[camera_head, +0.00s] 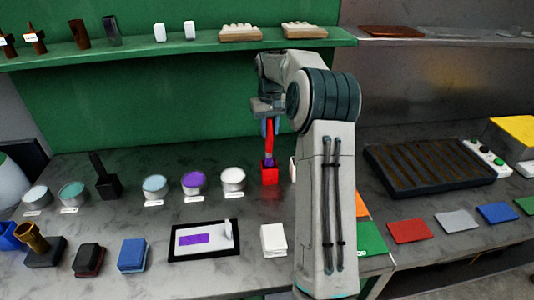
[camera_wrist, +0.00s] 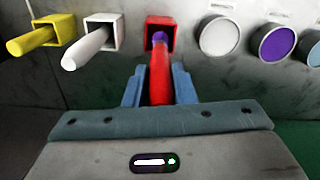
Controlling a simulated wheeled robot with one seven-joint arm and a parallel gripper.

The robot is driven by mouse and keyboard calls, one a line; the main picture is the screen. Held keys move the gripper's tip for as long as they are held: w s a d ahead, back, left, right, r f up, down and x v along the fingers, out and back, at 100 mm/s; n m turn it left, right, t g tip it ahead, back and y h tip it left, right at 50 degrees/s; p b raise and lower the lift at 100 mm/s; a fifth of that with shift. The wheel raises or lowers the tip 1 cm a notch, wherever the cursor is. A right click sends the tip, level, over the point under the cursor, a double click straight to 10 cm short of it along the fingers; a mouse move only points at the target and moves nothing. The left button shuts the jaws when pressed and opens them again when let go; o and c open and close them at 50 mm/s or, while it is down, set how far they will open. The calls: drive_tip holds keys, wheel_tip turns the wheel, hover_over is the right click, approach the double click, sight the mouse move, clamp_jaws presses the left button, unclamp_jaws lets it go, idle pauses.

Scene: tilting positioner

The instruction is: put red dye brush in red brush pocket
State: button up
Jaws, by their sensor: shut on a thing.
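The red dye brush (camera_head: 269,135) is gripped near its upper end by my gripper (camera_head: 268,122) and points down in the head view. Its purple end is at the mouth of the red brush pocket (camera_head: 270,176), a small red square box on the counter. In the wrist view, the red brush (camera_wrist: 160,75) lies between the two blue-grey fingers of my gripper (camera_wrist: 159,88). The purple end shows inside the opening of the red pocket (camera_wrist: 172,32). I cannot tell how deep it sits or whether it touches the walls.
In the wrist view, a white pocket with a white brush (camera_wrist: 88,46) and a yellow one with a yellow brush (camera_wrist: 36,38) stand left of the red pocket. Round dye tins, grey-white (camera_wrist: 219,36) and purple (camera_wrist: 278,43), stand to its right. A framed tray (camera_head: 177,254) lies in front.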

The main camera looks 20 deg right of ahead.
sight(270, 157)
drive_tip(key=shift+f+p, duration=0.55)
drive_tip(key=shift+f, duration=2.7)
drive_tip(key=shift+f, duration=0.1)
drive_tip(key=o, duration=1)
